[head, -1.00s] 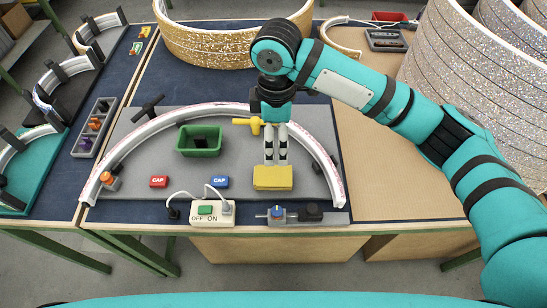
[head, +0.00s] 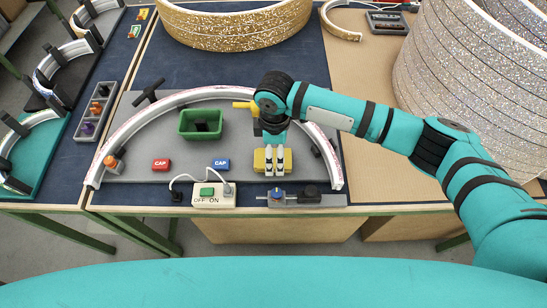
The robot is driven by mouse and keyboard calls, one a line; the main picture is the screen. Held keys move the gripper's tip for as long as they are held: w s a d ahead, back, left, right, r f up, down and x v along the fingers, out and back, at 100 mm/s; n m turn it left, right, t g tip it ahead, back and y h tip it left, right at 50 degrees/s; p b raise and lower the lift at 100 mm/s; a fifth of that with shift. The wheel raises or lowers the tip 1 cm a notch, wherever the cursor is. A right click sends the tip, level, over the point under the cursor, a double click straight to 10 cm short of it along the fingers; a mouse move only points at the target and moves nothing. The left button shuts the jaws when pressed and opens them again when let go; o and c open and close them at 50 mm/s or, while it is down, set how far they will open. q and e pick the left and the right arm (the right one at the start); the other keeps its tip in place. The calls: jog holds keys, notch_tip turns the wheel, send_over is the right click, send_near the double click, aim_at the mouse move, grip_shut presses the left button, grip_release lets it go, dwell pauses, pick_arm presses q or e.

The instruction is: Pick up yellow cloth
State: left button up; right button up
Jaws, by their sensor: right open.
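The yellow cloth (head: 259,160) is a small folded block on the grey board (head: 190,172), inside the white arc near its right end. My right gripper (head: 274,170) points down over the cloth, with its two pale fingers in front of it and hiding its middle. The jaws are open. I cannot tell whether the fingertips touch the cloth. My left gripper is not in view.
The white arc (head: 331,160) curves around the board. A green bin (head: 183,129), a red cap (head: 161,164), a blue cap (head: 219,165) and a switch box (head: 213,200) lie left of the gripper. A grey clamp (head: 300,199) sits in front of it.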

aim_at(274, 158)
jog(key=f, duration=0.4)
jog(key=shift+w+a+p, duration=0.1)
jog(key=shift+w+p, duration=0.1)
jog(key=shift+p, duration=0.1)
jog(key=c, duration=1.1)
jog(key=shift+r, duration=0.1)
notch_tip(274, 158, up, 10)
jog(key=shift+f+b, duration=0.1)
jog(key=shift+b, duration=0.55)
jog(key=o, duration=0.4)
jog(key=shift+c, duration=0.2)
jog(key=c, duration=0.4)
